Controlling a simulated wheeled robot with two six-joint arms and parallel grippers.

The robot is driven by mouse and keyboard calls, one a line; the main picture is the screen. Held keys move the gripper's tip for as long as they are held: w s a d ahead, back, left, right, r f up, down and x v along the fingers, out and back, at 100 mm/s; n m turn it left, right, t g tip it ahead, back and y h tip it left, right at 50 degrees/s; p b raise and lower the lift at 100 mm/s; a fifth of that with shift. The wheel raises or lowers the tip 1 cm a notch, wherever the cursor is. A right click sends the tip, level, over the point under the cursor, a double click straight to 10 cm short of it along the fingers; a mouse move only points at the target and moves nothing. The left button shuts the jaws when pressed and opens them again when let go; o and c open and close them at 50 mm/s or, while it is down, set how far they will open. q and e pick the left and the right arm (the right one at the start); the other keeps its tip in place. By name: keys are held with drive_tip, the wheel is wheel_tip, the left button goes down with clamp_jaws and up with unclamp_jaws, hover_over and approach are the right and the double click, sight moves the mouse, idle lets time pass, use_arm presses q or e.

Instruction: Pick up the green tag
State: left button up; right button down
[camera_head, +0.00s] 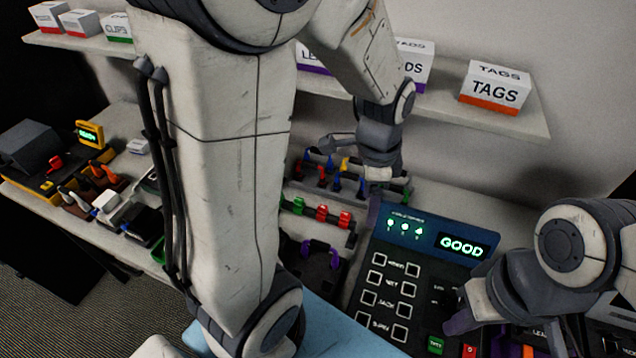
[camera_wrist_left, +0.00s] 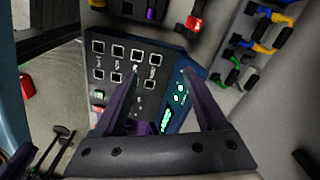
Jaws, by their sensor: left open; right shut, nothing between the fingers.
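I cannot tell for sure which green piece is the tag. A green clip (camera_head: 298,205) sits on the front rack beside two red clips. Another small green piece (camera_head: 407,193) shows at the right end of the back rack. Green pieces (camera_wrist_left: 232,78) also show at the right in the left wrist view. My left gripper (camera_head: 378,200) hangs over the far edge of the control panel, near the back rack. In the left wrist view its fingers (camera_wrist_left: 160,72) are apart, with the panel behind and nothing between them. My right gripper (camera_head: 458,318) is shut and empty over the panel's right side.
The control panel (camera_head: 385,285) has white squares and a screen (camera_head: 463,245) reading GOOD. A purple cable (camera_head: 320,252) lies left of it. A shelf (camera_head: 440,105) with a TAGS box (camera_head: 494,88) runs above. My left arm hides much of the middle.

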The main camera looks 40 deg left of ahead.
use_arm(q)
drive_tip(key=w+a+f+m, duration=0.2)
drive_tip(key=w+a+f, duration=0.1)
drive_tip(key=a, duration=0.7)
drive_tip(key=m+p, duration=0.1)
drive_tip(key=m, duration=0.1)
hover_over(299, 199)
wheel_tip(299, 199, down, 7)
drive_tip(key=shift+d+r, duration=0.1)
drive_tip(key=shift+f, duration=0.65)
wheel_tip(299, 199, down, 4)
drive_tip(key=shift+s+r+p, duration=0.1)
drive_tip(key=shift+p, duration=0.9)
drive_tip(key=shift+f, duration=0.65)
clamp_jaws()
